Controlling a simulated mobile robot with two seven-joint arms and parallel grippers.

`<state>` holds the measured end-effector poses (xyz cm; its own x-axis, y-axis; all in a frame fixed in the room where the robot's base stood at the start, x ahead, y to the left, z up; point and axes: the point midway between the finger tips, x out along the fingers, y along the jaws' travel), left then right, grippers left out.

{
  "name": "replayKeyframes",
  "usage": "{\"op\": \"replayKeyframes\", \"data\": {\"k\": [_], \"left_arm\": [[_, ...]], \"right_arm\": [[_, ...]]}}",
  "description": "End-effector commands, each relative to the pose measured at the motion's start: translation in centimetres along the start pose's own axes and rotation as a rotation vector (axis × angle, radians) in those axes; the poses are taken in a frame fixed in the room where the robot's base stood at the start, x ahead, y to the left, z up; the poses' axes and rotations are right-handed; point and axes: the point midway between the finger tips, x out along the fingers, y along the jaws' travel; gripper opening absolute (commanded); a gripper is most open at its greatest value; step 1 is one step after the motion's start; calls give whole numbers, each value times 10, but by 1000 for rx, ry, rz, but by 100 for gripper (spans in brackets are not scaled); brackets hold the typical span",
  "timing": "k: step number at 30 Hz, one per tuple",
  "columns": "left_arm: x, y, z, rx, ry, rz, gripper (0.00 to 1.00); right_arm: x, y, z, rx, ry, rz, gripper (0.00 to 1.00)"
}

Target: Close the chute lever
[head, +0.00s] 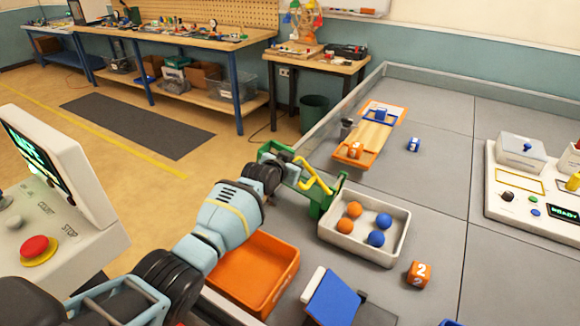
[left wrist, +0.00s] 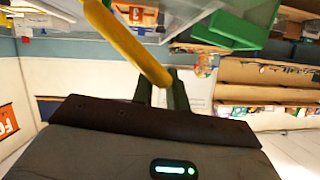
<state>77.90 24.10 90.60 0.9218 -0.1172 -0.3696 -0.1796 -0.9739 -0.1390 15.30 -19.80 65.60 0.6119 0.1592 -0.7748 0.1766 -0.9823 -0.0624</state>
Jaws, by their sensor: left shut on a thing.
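The yellow chute lever (head: 318,178) is a bent bar on the green chute (head: 322,203), behind the white ball tray. My left gripper (head: 292,168) reaches the lever from the left and partly hides the chute. In the left wrist view the lever (left wrist: 128,45) runs slanting down to the fingertips of my left gripper (left wrist: 160,82), which is shut on it. A green part (left wrist: 236,30) shows beyond it there. My right gripper is not in view.
A white tray (head: 333,239) holds orange and blue balls. An orange bin (head: 251,283) stands below my left arm.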

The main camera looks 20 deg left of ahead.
Motion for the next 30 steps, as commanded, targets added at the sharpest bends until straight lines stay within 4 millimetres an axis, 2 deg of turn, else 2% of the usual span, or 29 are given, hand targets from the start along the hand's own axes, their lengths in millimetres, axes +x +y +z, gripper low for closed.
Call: {"op": "replayKeyframes", "data": {"k": [3,19,20,24,30], "left_arm": [[-2,3,-7,-5,6,3,0],[-2,7,-6,-7,4,6,0],[-2,7,-6,-7,4,7,17],[-2,6,-6,-6,3,6,36],[-2,5,-6,-4,2,4,36]], "right_arm": [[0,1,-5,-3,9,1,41],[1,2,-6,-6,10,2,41],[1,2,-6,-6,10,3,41],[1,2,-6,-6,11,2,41],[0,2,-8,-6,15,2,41]]}}
